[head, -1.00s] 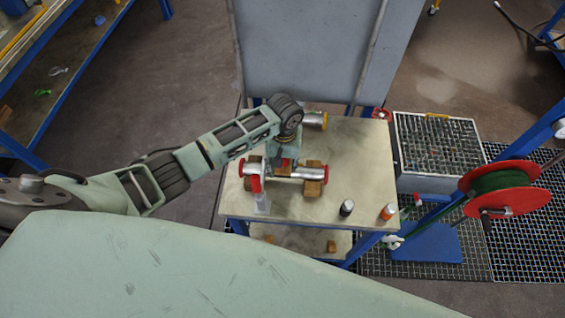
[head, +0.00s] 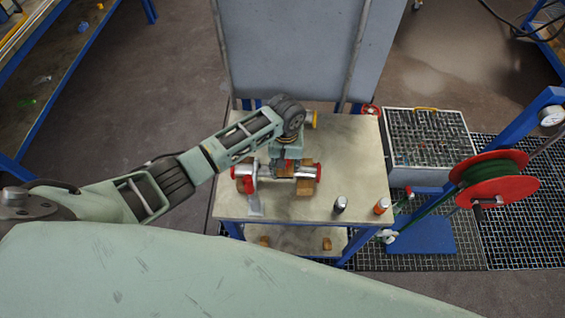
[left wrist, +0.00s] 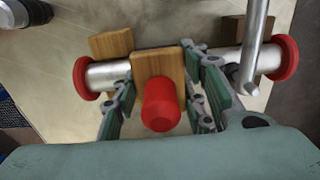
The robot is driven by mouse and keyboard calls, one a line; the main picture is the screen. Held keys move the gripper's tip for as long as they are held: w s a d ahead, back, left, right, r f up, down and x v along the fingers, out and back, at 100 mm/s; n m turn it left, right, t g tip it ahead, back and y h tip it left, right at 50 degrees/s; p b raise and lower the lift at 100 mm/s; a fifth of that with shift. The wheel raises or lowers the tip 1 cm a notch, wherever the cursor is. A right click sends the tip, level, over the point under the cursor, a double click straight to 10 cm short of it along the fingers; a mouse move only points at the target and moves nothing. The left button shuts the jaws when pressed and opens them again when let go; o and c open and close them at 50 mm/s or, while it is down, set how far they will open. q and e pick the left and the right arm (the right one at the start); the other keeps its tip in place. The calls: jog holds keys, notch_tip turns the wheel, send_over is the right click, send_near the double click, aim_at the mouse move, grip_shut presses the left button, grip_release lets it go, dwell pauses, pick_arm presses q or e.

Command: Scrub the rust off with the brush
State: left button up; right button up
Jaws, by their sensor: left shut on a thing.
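A silver pipe piece with red end flanges (head: 303,171) lies across wooden blocks on the small table; it also shows in the left wrist view (left wrist: 109,74). In the left wrist view the gripper (left wrist: 160,98) is shut on the brush (left wrist: 158,66), a wooden block with a red knob. The brush lies across the pipe's middle and hides that stretch. Bristle contact and any rust under it cannot be made out. My right gripper is out of view.
A red and silver clamp (head: 252,190) stands at the pipe's left end. A grey panel (head: 290,50) rises behind the table (head: 355,150). A red hose reel (head: 495,180) is at right.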

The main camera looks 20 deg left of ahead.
pick_arm(q)
jog(key=r, duration=0.6)
jog(key=shift+w+a+r, duration=0.1)
jog(key=shift+w, duration=0.1)
jog(key=shift+r, duration=0.75)
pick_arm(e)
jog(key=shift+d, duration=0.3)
